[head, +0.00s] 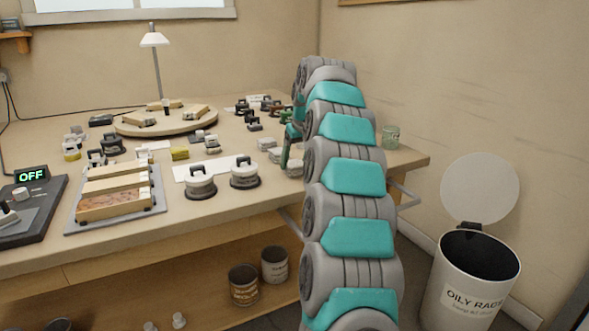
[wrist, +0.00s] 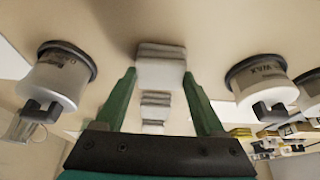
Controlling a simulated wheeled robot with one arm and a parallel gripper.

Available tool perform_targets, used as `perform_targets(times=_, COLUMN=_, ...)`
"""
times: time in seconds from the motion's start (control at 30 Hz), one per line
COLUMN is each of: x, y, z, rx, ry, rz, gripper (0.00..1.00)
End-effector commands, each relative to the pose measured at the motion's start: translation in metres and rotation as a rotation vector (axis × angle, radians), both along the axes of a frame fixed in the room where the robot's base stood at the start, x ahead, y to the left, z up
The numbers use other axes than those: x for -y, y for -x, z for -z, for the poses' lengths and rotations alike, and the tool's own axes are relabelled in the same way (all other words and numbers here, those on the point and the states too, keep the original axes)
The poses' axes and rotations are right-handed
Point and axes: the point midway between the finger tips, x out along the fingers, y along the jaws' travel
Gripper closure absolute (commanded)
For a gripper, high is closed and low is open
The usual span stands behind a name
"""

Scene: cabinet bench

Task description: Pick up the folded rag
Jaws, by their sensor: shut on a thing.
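A folded rag (wrist: 160,68), pale grey-white and layered, lies between the green fingers of my gripper (wrist: 160,76) in the wrist view. My gripper is shut on it, with one finger at each side. It appears low over the bench top; I cannot tell if it still touches. In the head view, my arm partly hides the gripper, and a folded rag (head: 294,168) shows beside the green finger. More folded stacks show behind in the wrist view (wrist: 155,103) and in the head view (head: 268,144).
Lidded pots stand on both sides in the wrist view, one at left (wrist: 55,78) and one marked WAX (wrist: 260,80). The bench (head: 240,215) also carries a round turntable (head: 190,122), a wooden-piece tray (head: 75,228) and a glass jar (head: 390,137). An open bin (head: 450,290) marked OILY RAGS stands right.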

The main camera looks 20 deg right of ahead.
Motion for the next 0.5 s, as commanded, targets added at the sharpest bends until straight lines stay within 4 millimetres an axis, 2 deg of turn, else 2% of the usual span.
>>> perform_targets(times=0.5, x=0.0004, y=-0.0008, z=-0.0046, rx=0.001, ry=0.001, rz=0.000, gripper=0.81)
